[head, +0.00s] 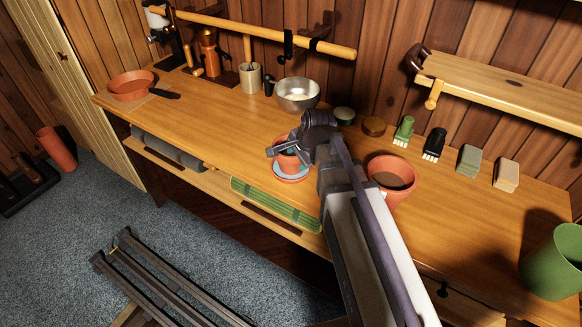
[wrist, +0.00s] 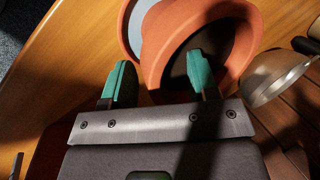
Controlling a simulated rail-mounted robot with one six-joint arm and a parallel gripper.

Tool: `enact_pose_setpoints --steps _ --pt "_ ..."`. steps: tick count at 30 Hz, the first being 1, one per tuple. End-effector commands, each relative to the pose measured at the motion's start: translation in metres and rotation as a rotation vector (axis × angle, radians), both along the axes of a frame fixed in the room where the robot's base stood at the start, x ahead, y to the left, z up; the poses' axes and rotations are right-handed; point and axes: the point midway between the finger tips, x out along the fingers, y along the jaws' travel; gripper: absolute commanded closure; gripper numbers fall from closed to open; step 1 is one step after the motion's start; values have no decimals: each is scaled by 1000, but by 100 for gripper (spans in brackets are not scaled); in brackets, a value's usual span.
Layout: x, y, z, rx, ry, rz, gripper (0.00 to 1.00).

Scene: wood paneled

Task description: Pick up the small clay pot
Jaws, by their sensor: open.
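The small clay pot (head: 290,163) stands on a saucer with a blue inside (head: 291,178) near the front edge of the workbench, partly hidden by my gripper (head: 280,147). In the wrist view, the pot (wrist: 165,62) shows its terracotta rim and dark inside, with the saucer (wrist: 146,28) beyond it. My gripper (wrist: 160,65) is open, with teal-padded fingers. The right finger overlaps the pot's dark opening and the left finger is outside it, so the near rim appears between them. I cannot tell whether either finger touches the pot.
A larger clay pot (head: 392,176) stands right of my arm. A metal bowl (head: 297,95) is behind the small pot. Brushes (head: 404,131) and blocks (head: 469,159) line the back right. A green pot (head: 553,262) is far right. The bench left of the small pot is clear.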

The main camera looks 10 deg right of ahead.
Motion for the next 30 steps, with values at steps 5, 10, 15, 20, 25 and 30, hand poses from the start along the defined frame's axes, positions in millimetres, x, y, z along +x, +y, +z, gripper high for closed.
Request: enact_pose_setpoints --steps 5,10,15,20,25,30 --pt "1 0 -1 0 0 0 46" --pt "1 1 -1 0 0 0 58" --pt "1 0 -1 0 0 0 74" --pt "1 0 -1 0 1 0 90" --pt "1 0 -2 0 1 0 100" --pt "1 0 -2 -1 1 1 100"
